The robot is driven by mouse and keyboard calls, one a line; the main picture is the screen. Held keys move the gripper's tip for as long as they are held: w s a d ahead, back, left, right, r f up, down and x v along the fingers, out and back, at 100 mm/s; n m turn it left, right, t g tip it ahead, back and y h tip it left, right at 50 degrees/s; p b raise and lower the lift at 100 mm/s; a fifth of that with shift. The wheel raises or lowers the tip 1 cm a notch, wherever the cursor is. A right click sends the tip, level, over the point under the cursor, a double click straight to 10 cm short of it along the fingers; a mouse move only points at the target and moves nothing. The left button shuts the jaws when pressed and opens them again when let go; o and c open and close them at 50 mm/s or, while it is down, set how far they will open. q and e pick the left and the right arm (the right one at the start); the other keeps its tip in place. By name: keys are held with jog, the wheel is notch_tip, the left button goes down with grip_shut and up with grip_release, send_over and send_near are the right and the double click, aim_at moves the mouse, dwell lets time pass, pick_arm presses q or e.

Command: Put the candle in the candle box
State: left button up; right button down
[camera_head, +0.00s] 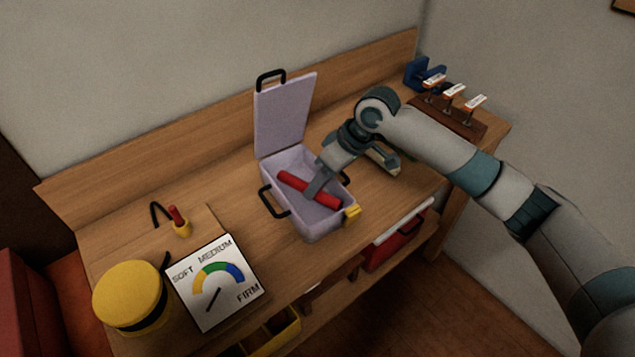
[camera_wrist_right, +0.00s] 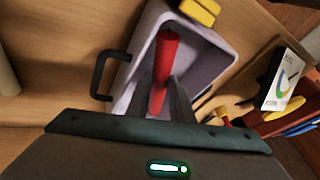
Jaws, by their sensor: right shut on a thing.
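The red candle (camera_head: 297,184) is a thin red stick over the open lilac candle box (camera_head: 312,229) on the wooden bench. My right gripper (camera_head: 313,191) reaches down into the box from the upper right and is shut on the candle. In the right wrist view the candle (camera_wrist_right: 164,68) lies between the two fingers of my right gripper (camera_wrist_right: 162,92), within the outline of the box (camera_wrist_right: 215,42). I cannot tell whether the candle touches the box floor. The box lid (camera_head: 283,116) stands up, open, at the back. My left gripper is not in view.
A black handle (camera_head: 271,201) and a yellow latch (camera_head: 352,214) stick out from the box. A dial card (camera_head: 217,283) and a yellow round container (camera_head: 131,297) are at the front left. A brown rack (camera_head: 452,117) stands at the back right. Bare bench lies left of the box.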

jog(key=c, duration=1.6)
grip_release()
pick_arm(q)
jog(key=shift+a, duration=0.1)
pick_arm(e)
jog(key=shift+o, duration=0.2)
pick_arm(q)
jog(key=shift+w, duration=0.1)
pick_arm(e)
jog(key=shift+r, duration=0.1)
